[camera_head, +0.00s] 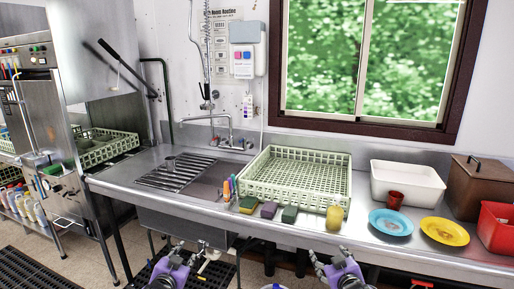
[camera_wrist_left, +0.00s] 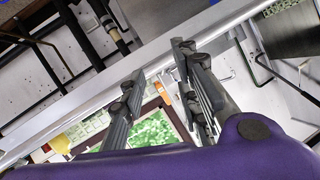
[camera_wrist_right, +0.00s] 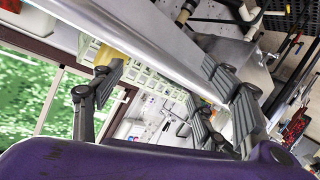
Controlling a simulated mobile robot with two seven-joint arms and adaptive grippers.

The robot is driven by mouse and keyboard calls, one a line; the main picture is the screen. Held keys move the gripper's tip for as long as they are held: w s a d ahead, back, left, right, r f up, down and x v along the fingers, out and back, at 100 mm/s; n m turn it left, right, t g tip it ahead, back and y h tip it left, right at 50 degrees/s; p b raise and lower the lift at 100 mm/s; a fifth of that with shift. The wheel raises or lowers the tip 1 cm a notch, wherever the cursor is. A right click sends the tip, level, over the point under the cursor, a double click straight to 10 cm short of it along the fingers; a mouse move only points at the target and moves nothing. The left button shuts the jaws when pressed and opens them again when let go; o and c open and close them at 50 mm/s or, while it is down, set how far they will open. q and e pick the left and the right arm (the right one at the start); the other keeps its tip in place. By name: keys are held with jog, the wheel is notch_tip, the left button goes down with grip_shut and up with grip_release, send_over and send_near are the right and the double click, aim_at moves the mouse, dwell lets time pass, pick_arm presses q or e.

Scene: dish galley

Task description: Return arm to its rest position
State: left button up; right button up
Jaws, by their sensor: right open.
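My left gripper (camera_head: 187,250) is low at the bottom of the head view, in front of the counter's front edge. In the left wrist view its two fingers (camera_wrist_left: 160,66) stand apart with nothing between them. My right gripper (camera_head: 330,256) is also low in front of the counter, further right, below the yellow cup-like item (camera_head: 335,217). In the right wrist view its fingers (camera_wrist_right: 165,68) are spread wide and empty. Both grippers are apart from the dishes. Most of both arms is out of the head view.
The steel counter (camera_head: 130,184) holds a green dish rack (camera_head: 297,180), sponges (camera_head: 268,210), a blue plate (camera_head: 390,222), a yellow plate (camera_head: 444,231), a red cup (camera_head: 395,200), a white tub (camera_head: 407,182), a brown box (camera_head: 470,188) and a red bin (camera_head: 496,228). A dishwasher (camera_head: 45,120) stands left.

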pick_arm(q)
jog(key=s+d+f+n+g, duration=0.1)
jog(key=s+f, duration=0.7)
jog(key=s, duration=0.3)
jog(key=s+d+f+g, duration=0.1)
jog(key=s+f+g, duration=0.1)
jog(key=s+f, duration=0.8)
pick_arm(e)
jog(key=s+a+f+m+g, duration=0.1)
jog(key=s+f, duration=0.7)
jog(key=s, duration=0.3)
jog(key=s+a+f+g, duration=0.1)
jog(key=s+f+g, duration=0.1)
jog(key=s+f, duration=0.8)
pick_arm(q)
jog(key=s+d+f+n+g, duration=0.1)
jog(key=s+d+n+g, duration=0.1)
jog(key=s, duration=2.7)
jog(key=shift+d+n+g, duration=0.2)
jog(key=shift+n+g, duration=0.1)
jog(key=shift+n, duration=0.3)
pick_arm(e)
jog(key=s+a+f+m+g, duration=0.1)
jog(key=s+a+m+g, duration=0.1)
jog(key=s, duration=2.7)
jog(key=shift+a+f+m+g, duration=0.2)
jog(key=shift+m+g, duration=0.1)
jog(key=shift+m, duration=0.3)
pick_arm(q)
jog(key=shift+f, duration=0.1)
